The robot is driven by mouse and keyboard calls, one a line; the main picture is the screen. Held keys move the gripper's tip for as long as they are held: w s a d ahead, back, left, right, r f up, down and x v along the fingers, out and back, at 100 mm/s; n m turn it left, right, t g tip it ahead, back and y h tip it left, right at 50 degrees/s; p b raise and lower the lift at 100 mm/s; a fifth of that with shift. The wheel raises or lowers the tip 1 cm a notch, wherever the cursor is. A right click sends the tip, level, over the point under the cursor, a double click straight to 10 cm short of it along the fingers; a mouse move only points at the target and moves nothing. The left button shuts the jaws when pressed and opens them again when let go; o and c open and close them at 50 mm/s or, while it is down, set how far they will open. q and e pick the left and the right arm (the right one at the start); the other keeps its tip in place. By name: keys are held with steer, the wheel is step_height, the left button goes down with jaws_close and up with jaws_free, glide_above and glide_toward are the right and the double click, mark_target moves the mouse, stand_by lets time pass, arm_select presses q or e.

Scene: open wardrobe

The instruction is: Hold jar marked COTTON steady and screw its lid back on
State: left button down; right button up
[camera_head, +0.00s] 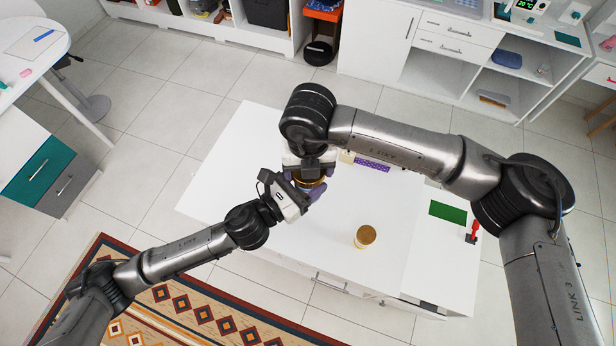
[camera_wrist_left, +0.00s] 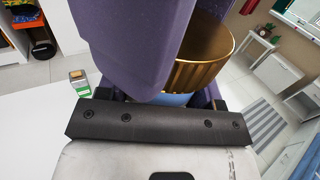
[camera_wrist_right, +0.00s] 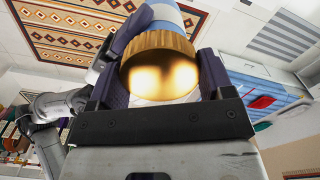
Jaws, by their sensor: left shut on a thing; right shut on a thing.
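A jar with a gold lid (camera_head: 309,183) is between my two grippers above the white table; arms and fingers hide most of it. My left gripper (camera_head: 313,192) comes in from the side and is shut on the jar. The left wrist view shows its purple fingers around a pale blue body (camera_wrist_left: 176,99), with the gold lid (camera_wrist_left: 205,62) just above. My right gripper (camera_head: 308,172) comes from above and is shut on the lid, which fills the right wrist view (camera_wrist_right: 160,68) between its fingers. The blue body (camera_wrist_right: 166,14) shows beyond the lid. No COTTON marking is readable.
Another gold-topped container (camera_head: 365,236) stands on the white table (camera_head: 335,225). A purple item (camera_head: 372,163), a green mat (camera_head: 447,212) and a red object (camera_head: 473,230) lie to the right. The table's left part is clear.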

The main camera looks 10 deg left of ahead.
steer(key=m, duration=1.1)
steer(key=o, duration=1)
steer(key=shift+r, duration=0.1)
steer(key=shift+r, duration=2.15)
steer(key=shift+c, duration=0.2)
